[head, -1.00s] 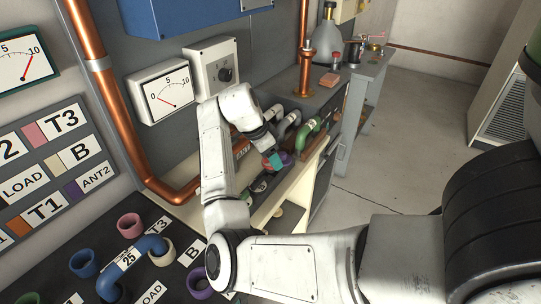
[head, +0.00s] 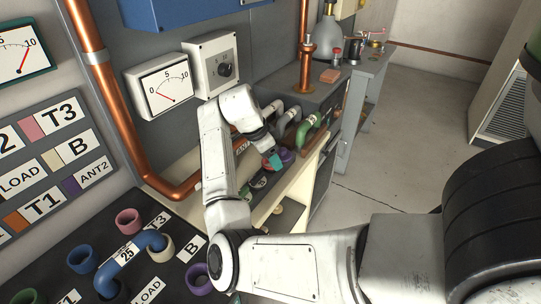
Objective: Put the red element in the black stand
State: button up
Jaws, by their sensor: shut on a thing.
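My gripper (head: 273,158) is at the far end of my bent arm, low over the bench beside the wall. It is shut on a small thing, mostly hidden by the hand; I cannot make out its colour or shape. A teal patch (head: 274,162) shows at the fingertips, with a purple piece (head: 287,156) close to its right. Dark, small shapes lie on the bench just below the gripper. I cannot tell the red element or the black stand apart there.
Grey and green bent pipes (head: 307,130) stand just beyond the gripper. A thick copper pipe (head: 111,125) runs down the wall at left. A black board (head: 60,245) with coloured rings and a blue bent pipe is at front left. The floor (head: 400,140) at right is clear.

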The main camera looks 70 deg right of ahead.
jog(key=shift+f+b, duration=0.55)
jog(key=shift+f, duration=0.45)
jog(key=o, duration=1.2)
jog(key=v, duration=1)
jog(key=shift+w+a+r, duration=0.1)
jog(key=shift+a+r, duration=0.05)
jog(key=shift+r, duration=0.2)
